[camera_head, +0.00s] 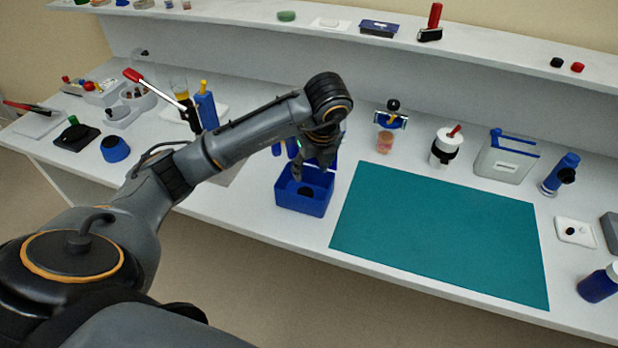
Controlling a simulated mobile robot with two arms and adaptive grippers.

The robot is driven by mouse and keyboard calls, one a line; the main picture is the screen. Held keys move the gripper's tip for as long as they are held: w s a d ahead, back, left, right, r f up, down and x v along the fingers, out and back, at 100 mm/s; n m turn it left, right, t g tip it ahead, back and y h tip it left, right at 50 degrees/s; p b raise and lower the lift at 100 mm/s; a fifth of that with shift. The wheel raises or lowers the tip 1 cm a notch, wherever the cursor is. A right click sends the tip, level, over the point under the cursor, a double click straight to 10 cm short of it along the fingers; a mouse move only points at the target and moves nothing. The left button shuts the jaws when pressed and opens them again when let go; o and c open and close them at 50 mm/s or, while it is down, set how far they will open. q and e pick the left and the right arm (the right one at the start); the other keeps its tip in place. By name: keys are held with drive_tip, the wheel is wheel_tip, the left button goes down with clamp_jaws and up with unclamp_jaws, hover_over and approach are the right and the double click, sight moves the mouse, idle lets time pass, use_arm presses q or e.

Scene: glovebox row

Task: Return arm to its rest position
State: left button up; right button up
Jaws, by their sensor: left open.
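My left arm comes in from the left and stretches over the white bench. Its gripper (312,168) points down just above the back part of a blue open box (305,203). The gripper is open, and I see nothing held in it. A dark round thing lies inside the box. The box's raised blue back part is partly hidden behind the gripper. My right gripper is not in view.
A teal mat (440,233) covers the bench right of the box. Small items crowd the left bench. A shelf (470,45) runs along the back.

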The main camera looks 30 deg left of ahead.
use_arm(q)
drive_tip(key=shift+s+r, duration=0.1)
drive_tip(key=shift+r, duration=0.3)
drive_tip(key=shift+d, duration=0.15)
